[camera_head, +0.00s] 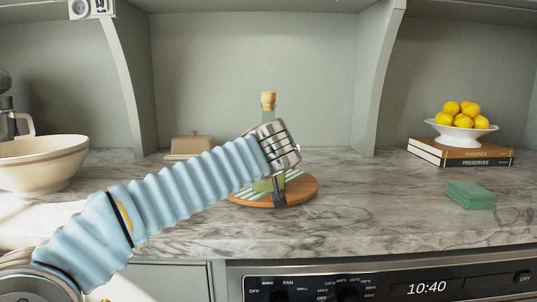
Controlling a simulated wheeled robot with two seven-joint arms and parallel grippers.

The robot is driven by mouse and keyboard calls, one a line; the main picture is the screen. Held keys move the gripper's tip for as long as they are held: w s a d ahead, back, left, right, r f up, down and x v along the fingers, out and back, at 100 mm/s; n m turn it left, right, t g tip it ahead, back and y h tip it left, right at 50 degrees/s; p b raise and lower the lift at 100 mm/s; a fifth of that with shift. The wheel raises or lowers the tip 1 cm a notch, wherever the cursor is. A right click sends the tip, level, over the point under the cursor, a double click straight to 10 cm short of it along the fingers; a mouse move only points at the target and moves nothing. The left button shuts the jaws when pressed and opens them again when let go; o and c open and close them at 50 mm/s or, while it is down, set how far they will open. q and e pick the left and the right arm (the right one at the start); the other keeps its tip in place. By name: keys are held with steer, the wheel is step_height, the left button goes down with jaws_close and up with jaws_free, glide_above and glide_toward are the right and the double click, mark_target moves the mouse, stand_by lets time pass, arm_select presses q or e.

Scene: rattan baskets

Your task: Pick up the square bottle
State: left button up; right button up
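A clear glass bottle (269,115) with a cork stopper stands upright on a round wooden board (310,190) on the marble counter. Its neck shows above my arm and a yellowish-green lower part shows beneath; the middle is hidden behind my arm. My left arm, in a pale blue ribbed sleeve, reaches in from the lower left. The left gripper (279,198) is over the board, in front of the bottle's right side in the picture. A dark finger points down there, but its grip and any contact with the bottle are unclear. My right gripper is out of view.
A striped cloth (294,176) lies on the board. A covered butter dish (188,147) stands behind my arm, a cream bowl (42,163) at left. At right are a green block (470,195), books (460,153) and a lemon bowl (462,132). The counter between is clear.

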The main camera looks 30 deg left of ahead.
arm_select(q)
steer(key=c, duration=1.4)
steer(key=shift+r, duration=0.1)
